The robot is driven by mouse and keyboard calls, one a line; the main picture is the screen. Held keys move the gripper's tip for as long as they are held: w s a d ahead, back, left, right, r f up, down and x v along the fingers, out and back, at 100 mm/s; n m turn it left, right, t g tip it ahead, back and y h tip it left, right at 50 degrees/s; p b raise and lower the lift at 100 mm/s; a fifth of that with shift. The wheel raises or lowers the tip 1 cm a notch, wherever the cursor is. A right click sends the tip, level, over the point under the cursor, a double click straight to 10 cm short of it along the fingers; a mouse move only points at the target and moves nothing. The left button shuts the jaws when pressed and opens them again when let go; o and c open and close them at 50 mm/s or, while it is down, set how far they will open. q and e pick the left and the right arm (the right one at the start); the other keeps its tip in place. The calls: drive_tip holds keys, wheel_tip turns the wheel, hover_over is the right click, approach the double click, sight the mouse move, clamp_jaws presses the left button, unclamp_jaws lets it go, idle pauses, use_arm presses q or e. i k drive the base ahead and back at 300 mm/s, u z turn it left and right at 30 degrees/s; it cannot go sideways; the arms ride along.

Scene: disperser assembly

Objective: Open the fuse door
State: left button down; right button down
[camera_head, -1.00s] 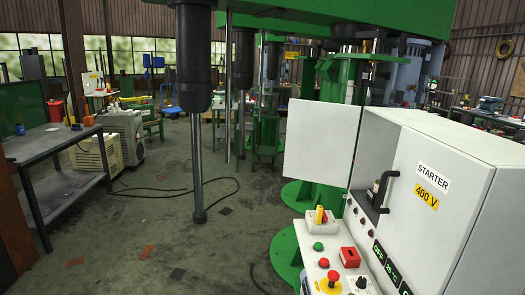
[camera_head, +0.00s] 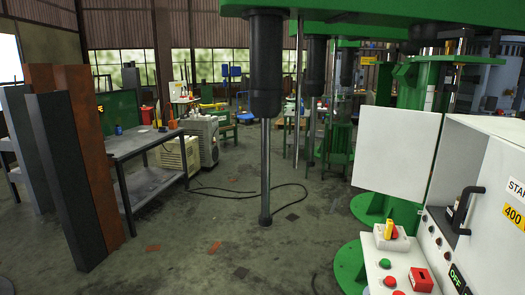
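A white cabinet (camera_head: 492,172) stands at the right edge. Its front panel (camera_head: 503,205) carries a partly cut-off "STARTER" label and a yellow "400" label. A black handle (camera_head: 467,210) is on the left part of this front, and the panel looks shut. A flat white panel (camera_head: 393,152) sticks out to the left of the cabinet; I cannot tell whether it is hinged to it. No part of the view names the fuse door. Neither of my grippers is in view.
A sloped control panel (camera_head: 375,262) with buttons and a red-yellow switch sits below the cabinet. Green machine columns with a hanging black cylinder and rod (camera_head: 265,160) stand nearby. A workbench (camera_head: 150,140) and upright beams (camera_head: 70,165) are left. The middle floor is open.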

sight(395, 149)
drive_tip(key=u, duration=0.4)
drive_tip(key=i, duration=5.65)
drive_tip(key=z, duration=4.85)
drive_tip(key=i, duration=0.55)
drive_tip(key=u, duration=0.05)
